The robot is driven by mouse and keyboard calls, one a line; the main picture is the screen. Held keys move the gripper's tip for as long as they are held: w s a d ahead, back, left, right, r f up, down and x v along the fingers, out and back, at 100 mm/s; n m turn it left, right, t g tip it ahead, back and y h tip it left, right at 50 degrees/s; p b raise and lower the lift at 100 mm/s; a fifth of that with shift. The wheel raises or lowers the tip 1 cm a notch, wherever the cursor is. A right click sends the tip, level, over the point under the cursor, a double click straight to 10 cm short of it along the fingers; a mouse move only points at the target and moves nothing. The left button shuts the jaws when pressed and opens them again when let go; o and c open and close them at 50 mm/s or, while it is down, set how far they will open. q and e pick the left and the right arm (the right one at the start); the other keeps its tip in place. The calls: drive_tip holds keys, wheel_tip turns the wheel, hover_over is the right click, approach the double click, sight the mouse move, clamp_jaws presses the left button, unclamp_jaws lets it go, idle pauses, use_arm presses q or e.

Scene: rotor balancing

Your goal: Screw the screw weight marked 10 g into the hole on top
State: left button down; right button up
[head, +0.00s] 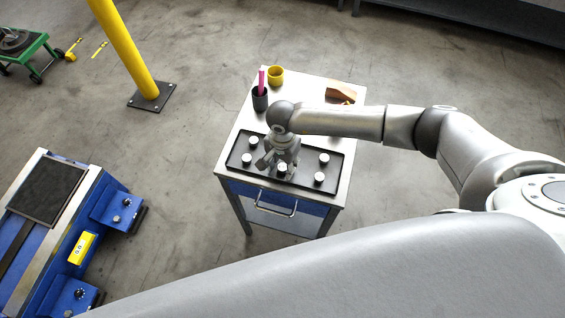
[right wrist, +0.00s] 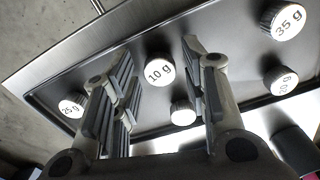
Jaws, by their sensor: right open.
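The 10 g screw weight (right wrist: 158,71) is a round dark piece with a white marked top. It stands in a black tray (head: 233,163) on the cart, and in the right wrist view it shows between my finger pads. My right gripper (head: 276,165) is open and empty above the tray. Its fingers (right wrist: 158,56) stand on either side of the 10 g weight in that view; I cannot tell how far above it they are. The hole on top is not visible. My left gripper is not in view.
Other weights stand close by: 25 g (right wrist: 72,105), 35 g (right wrist: 287,21), 20 g (right wrist: 283,81) and one unreadable (right wrist: 183,112). A blue machine (head: 100,207) stands left.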

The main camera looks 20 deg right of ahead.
clamp_jaws()
drive_tip(key=shift+r+p, duration=1.5)
drive_tip(key=shift+r, duration=1.05)
